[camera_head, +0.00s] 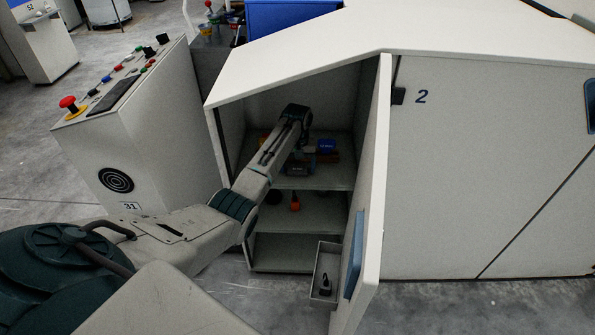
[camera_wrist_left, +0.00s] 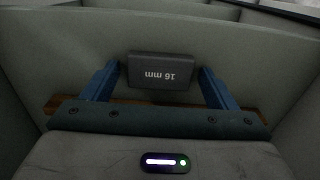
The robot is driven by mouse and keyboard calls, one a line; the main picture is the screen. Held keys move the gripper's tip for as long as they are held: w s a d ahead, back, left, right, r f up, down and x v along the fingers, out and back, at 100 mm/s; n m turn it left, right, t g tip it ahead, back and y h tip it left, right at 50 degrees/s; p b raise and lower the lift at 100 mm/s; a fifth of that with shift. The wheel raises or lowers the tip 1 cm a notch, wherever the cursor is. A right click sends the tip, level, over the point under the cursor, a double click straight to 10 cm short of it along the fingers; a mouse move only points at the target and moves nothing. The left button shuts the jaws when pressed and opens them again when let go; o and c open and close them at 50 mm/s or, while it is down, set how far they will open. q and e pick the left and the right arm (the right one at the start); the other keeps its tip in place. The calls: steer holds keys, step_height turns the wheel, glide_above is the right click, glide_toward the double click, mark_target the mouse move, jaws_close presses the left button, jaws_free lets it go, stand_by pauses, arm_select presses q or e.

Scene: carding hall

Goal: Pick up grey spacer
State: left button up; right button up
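The grey spacer (camera_wrist_left: 160,72) is a dark grey block in the left wrist view, marked "16 mm", which reads upside down. It lies between the two blue fingers of my left gripper (camera_wrist_left: 160,80), with a small gap on each side. The fingers are apart and do not appear closed on it. In the head view my left arm reaches into the open cabinet (camera_head: 258,110), and my left gripper (camera_head: 304,160) is at the upper shelf, partly hidden by the wrist. I cannot make out the spacer clearly there. My right gripper is not in view.
A blue box (camera_head: 327,146) stands close to the gripper on the upper shelf (camera_head: 335,178). An orange-topped item (camera_head: 295,205) is on the shelf below. The open door (camera_head: 372,190), with a small bin (camera_head: 325,262), bounds the right side. A control console (camera_head: 150,130) stands left.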

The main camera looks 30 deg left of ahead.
arm_select(q)
steer(key=c, duration=0.8)
steer(key=shift+o, duration=0.2)
steer(key=shift+r, duration=0.1)
